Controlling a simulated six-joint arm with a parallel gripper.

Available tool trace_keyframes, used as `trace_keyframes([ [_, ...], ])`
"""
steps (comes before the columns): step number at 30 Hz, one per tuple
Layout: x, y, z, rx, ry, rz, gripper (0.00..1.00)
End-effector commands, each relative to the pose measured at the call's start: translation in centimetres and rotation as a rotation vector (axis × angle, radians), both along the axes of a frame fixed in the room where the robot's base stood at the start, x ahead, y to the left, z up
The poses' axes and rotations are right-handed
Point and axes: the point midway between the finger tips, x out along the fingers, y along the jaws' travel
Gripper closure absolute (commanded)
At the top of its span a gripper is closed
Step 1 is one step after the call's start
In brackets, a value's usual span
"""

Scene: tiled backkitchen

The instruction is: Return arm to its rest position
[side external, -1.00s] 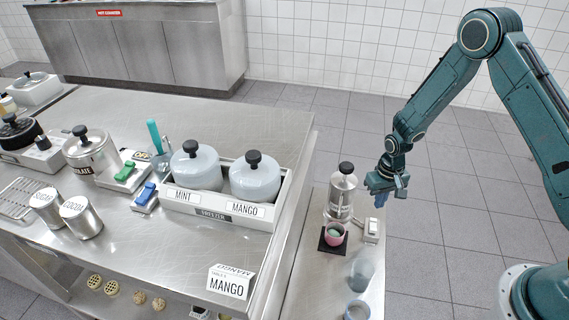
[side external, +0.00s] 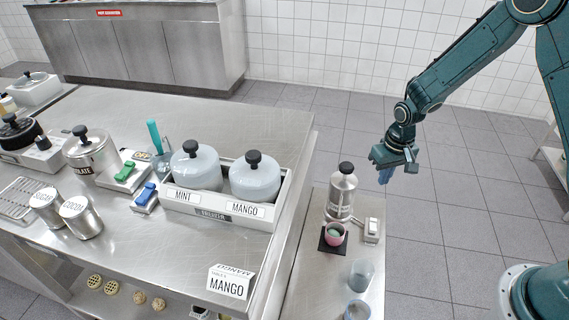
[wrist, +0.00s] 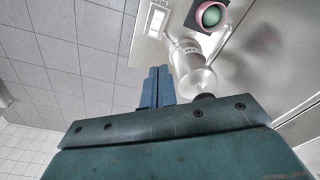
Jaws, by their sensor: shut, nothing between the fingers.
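My gripper (side external: 386,176) is shut and empty, its blue fingers pointing down. In the side view it hangs in the air to the right of the small steel side table (side external: 304,262), above the floor. In the wrist view the two blue fingers (wrist: 157,87) are side by side with no gap. My teal arm reaches in from the right. Its base stands at the lower right.
A steel bottle with a black knob (side external: 341,192), a pink cup (side external: 333,234) on a dark mat, a white box-like device (side external: 371,230) and clear glasses (side external: 360,274) stand on the side table. The main counter (side external: 150,245) holds labelled tubs. Tiled floor (side external: 450,240) is free on the right.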

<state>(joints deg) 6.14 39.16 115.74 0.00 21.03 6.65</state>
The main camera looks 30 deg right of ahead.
Motion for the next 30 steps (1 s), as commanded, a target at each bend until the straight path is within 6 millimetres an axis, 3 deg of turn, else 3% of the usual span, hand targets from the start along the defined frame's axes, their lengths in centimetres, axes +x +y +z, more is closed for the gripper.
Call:
trace_keyframes([
  [3, -0.3, 0.3, 3.6, -0.004, -0.033, 0.014, 1.0],
  [15, -3.4, 1.6, 13.5, -0.016, -0.122, 0.063, 1.0],
  [30, -10.2, 3.0, 22.7, -0.03, -0.234, 0.122, 1.0],
])
